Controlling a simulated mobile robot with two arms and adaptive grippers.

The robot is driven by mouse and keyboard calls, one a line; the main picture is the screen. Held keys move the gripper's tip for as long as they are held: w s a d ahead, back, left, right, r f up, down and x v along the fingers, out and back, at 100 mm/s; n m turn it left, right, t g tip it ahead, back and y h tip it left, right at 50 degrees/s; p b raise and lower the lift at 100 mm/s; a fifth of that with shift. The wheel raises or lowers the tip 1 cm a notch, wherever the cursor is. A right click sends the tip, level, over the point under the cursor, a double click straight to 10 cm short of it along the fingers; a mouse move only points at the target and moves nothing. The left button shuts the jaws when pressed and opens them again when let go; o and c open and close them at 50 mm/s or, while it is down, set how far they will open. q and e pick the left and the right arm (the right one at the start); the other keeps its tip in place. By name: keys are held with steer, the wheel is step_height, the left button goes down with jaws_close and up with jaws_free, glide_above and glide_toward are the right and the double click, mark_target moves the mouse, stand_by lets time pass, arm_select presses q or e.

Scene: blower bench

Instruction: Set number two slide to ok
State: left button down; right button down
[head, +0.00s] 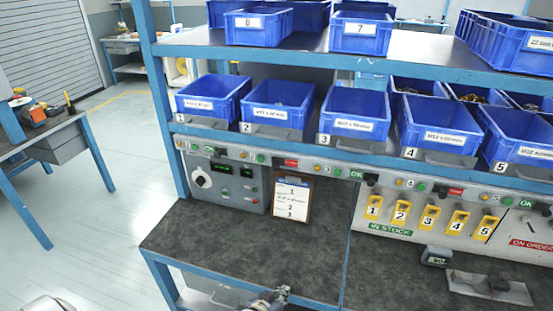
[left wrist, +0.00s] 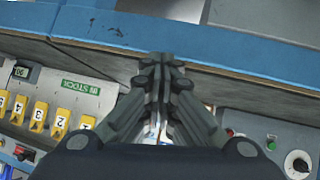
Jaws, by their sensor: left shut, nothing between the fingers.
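The number two slide (head: 291,162) is on the grey rail under the blue bins, beside the number 2 plate. A small red label shows there; its lettering is too small to read. Green OK labels show at other stations, such as the one right of number 3 (head: 357,174). My left gripper (head: 282,291) is low at the bench's front edge, well below and apart from the rail. Its fingers (left wrist: 162,62) are shut and empty in the left wrist view. My right gripper is not in view.
A clipboard (head: 292,199) and a grey control box (head: 227,185) stand at the back of the dark bench top (head: 215,238). Blue bins (head: 277,105) overhang the rail. Yellow numbered holders (head: 430,217) are at the right. The bench top left of centre is clear.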

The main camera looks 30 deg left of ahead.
arm_select(q)
steer(key=w+a+r+n+t+y, duration=0.25)
steer(key=w+a+r, duration=0.2)
steer(key=r, duration=0.45)
steer(key=w+a+r+n+t+y, duration=0.1)
steer(key=w+a+r+n+t, duration=0.15)
steer(key=w+r, duration=0.5)
steer(key=n+t+y+p, duration=0.1)
steer(key=n+t+y, duration=0.3)
steer(key=n+y, duration=0.15)
glide_toward(277, 164)
steer(key=s+a+r, duration=0.4)
steer(key=r, duration=0.1)
steer(key=shift+w, duration=0.25)
steer(key=shift+d, duration=0.1)
steer(key=w+a+b, duration=0.2)
steer(key=w+b, duration=0.3)
steer(key=w, duration=0.4)
steer(key=shift+w+f+g, duration=0.15)
steer(key=shift+f+g, duration=0.1)
steer(key=shift+g, duration=0.05)
steer(key=shift+d, duration=0.15)
